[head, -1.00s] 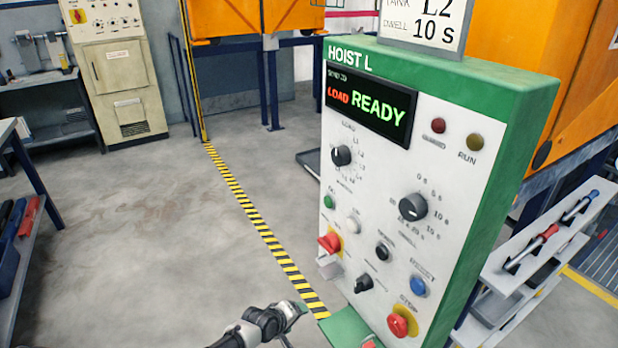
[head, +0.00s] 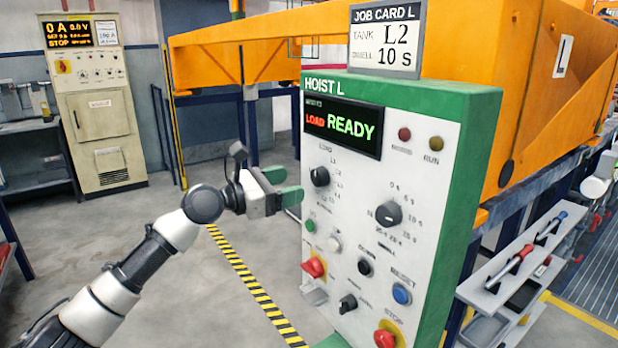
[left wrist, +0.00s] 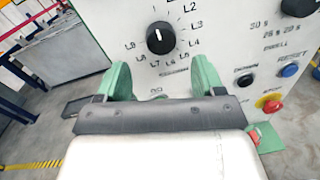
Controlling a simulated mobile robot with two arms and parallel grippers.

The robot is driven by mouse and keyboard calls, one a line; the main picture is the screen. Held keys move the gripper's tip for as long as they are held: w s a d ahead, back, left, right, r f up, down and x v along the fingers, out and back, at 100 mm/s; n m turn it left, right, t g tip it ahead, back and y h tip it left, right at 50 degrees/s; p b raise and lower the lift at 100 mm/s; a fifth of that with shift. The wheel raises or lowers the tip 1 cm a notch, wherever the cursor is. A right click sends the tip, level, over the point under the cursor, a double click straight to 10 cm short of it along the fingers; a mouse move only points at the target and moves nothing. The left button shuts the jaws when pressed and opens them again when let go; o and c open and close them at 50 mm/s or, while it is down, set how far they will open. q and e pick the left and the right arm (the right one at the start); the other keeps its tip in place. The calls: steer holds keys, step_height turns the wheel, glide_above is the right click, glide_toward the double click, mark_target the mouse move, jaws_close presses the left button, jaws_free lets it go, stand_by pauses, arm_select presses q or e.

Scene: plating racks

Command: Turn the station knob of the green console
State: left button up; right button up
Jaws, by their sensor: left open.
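The green console (head: 455,180), marked HOIST L, has a white front panel. Its station knob (head: 320,176) is a black dial at the panel's upper left. It also shows in the left wrist view (left wrist: 160,38), with labels such as L2 to L8 around it and its white mark pointing roughly up. The display (head: 343,125) reads LOAD in red and READY in green. My left gripper (head: 283,186) has green fingers, open and empty, just left of the knob in the head view. In the left wrist view its fingers (left wrist: 162,80) stand apart below the knob, not touching it.
A job card (head: 386,38) on top reads TANK L2, DWELL 10 s. The dwell knob (head: 388,214), red stop button (head: 385,338) and blue reset button (head: 401,294) share the panel. A tool shelf (head: 512,268) stands right. The floor at left is open.

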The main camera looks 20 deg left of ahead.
mark_target(315, 178)
arm_select(q)
steer(key=x, duration=0.6)
steer(key=shift+d+p, duration=0.1)
steer(key=shift+p, duration=0.25)
steer(key=shift+c, duration=0.3)
steer(key=c, duration=0.9)
steer(key=shift+o, duration=0.2)
